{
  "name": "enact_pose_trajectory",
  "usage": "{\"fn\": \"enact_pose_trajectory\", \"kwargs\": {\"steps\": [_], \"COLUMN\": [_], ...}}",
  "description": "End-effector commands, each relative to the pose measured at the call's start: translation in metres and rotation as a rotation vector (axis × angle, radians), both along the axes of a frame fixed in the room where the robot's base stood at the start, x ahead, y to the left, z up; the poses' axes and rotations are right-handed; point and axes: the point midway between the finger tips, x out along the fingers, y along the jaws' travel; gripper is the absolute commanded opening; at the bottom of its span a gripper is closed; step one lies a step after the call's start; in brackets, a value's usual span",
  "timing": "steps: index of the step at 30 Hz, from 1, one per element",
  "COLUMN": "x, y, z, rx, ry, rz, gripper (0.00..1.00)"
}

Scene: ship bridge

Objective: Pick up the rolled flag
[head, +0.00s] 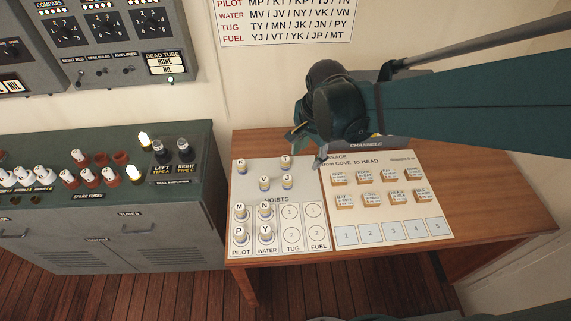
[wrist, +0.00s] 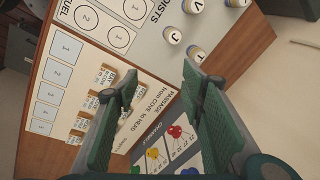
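Several rolled flags stand upright as short pale cylinders with letters on top on the white board (head: 290,161). The task does not say which one. In the head view, K (head: 241,166), T (head: 285,161), V (head: 264,183) and J (head: 287,181) stand loose on the upper part. M (head: 240,211), N (head: 265,212), P (head: 240,234) and Y (head: 266,234) stand in the hoist columns. My gripper (head: 306,146) is above the desk near T. In the wrist view my gripper (wrist: 160,76) is open and empty; J (wrist: 176,35) and T (wrist: 196,53) are beyond its right finger.
Tan lettered blocks (head: 365,187) sit on the passage sheet to the right. A channels panel with coloured pins (wrist: 175,131) is below the gripper in the wrist view. A grey-green cabinet (head: 100,245) with fuses is on the left. The desk's right end (head: 470,190) is bare.

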Motion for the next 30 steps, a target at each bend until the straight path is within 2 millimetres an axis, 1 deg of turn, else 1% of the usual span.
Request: {"fn": "enact_pose_trajectory", "kwargs": {"steps": [1, 11, 21, 25, 30], "x": [0.005, 0.022, 0.033, 0.036, 0.035], "y": [0.005, 0.031, 0.054, 0.059, 0.061], "z": [-0.006, -0.044, -0.084, -0.093, -0.097], "rx": [0.004, 0.018, 0.012, 0.009, 0.007], "ry": [0.013, 0.102, 0.178, 0.193, 0.201], "rz": [-0.024, -0.216, -0.398, -0.439, -0.459], "gripper": [0.40, 0.40, 0.40, 0.40, 0.40]}}
